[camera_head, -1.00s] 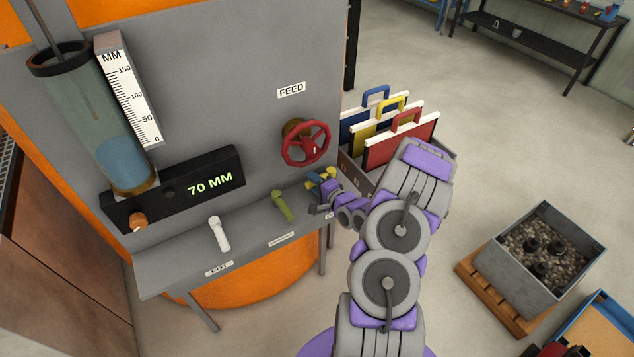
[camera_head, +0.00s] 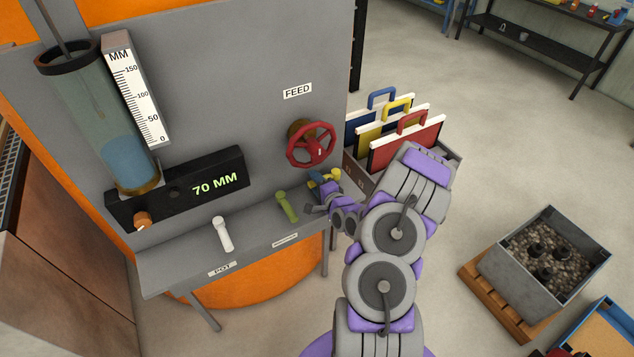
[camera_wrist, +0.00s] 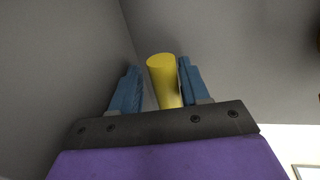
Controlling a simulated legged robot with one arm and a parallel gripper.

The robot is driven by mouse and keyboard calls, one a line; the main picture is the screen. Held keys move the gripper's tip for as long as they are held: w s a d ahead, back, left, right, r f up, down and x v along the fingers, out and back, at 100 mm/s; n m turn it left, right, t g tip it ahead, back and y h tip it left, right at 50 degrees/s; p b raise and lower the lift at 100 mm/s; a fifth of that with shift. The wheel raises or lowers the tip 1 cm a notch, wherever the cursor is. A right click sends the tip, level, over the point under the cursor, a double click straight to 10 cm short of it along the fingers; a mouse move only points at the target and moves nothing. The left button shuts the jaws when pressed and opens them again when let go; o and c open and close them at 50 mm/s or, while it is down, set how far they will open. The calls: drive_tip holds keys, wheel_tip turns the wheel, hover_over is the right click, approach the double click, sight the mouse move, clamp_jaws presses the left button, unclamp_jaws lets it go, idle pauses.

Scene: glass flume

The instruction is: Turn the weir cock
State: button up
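A yellow cock handle (camera_head: 334,175) is at the right end of the grey shelf, below the red FEED wheel. It also shows in the wrist view (camera_wrist: 163,80), standing between the two blue fingers of my gripper (camera_wrist: 158,92). The right finger is close against the handle, and a gap shows at the left finger, so the gripper looks open around it. In the head view my gripper (camera_head: 320,181) partly hides the handle and its base. I cannot read a label for this cock.
A green cock (camera_head: 287,206) and a white cock (camera_head: 222,234) marked POT sit further left on the shelf. The red wheel (camera_head: 311,145) is just above my gripper. A rack of coloured boards (camera_head: 405,142) stands close behind my arm.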

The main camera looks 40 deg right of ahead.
drive_tip(key=shift+s+r, duration=0.1)
drive_tip(key=shift+r, duration=0.1)
drive_tip(key=shift+f+p+v, duration=0.1)
drive_tip(key=shift+p+v, duration=1.3)
drive_tip(key=shift+v, duration=2.85)
drive_tip(key=shift+f+p+v, duration=0.15)
drive_tip(key=shift+p+v, duration=1.25)
drive_tip(key=shift+v, duration=2.9)
drive_tip(key=shift+d, duration=0.1)
